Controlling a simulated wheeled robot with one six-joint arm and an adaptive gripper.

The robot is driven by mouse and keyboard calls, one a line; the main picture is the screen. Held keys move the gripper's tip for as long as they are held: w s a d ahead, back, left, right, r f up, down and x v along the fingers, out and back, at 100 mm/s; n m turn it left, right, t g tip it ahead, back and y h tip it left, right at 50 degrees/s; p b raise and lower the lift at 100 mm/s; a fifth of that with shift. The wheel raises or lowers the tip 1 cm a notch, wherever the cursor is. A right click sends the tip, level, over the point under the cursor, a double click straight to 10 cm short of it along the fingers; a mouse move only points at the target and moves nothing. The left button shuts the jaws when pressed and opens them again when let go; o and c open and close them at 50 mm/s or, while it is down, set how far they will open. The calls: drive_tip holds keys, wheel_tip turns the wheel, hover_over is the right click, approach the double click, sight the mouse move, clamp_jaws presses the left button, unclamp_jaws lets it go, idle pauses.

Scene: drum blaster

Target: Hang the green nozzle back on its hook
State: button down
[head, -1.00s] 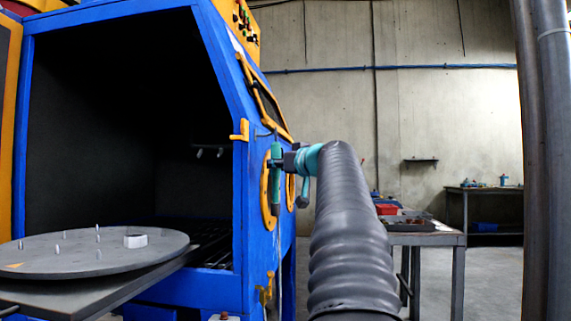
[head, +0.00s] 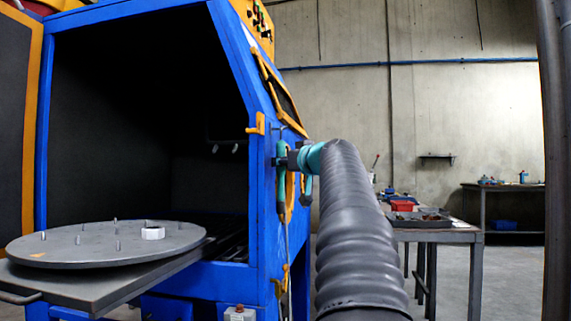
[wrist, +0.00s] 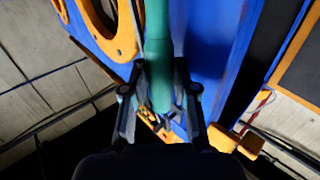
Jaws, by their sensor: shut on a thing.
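The green nozzle (head: 281,178) is upright beside the blue cabinet's right side in the head view, with a thin hose hanging below it. My gripper (head: 288,160) is shut around its upper part. In the wrist view the nozzle (wrist: 167,45) runs down the middle between the fingers of my gripper (wrist: 160,88). A thin dark piece, perhaps the hook (head: 278,128), shows just above the nozzle in the head view. I cannot tell whether the nozzle touches it or the cabinet wall.
The blue cabinet (head: 245,180) stands open at left, with a yellow bracket (head: 257,124) on its front edge near my gripper. A round turntable (head: 90,248) sticks out in front. A workbench (head: 440,236) stands behind my arm at right.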

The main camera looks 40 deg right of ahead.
idle(0.4)
drive_tip(key=c, duration=0.8)
unclamp_jaws()
drive_tip(key=shift+s, duration=0.1)
drive_tip(key=s, duration=0.4)
drive_tip(key=s+a, duration=0.1)
drive_tip(key=s, duration=0.6)
drive_tip(key=shift+s+a, duration=0.3)
drive_tip(key=shift+s, duration=0.1)
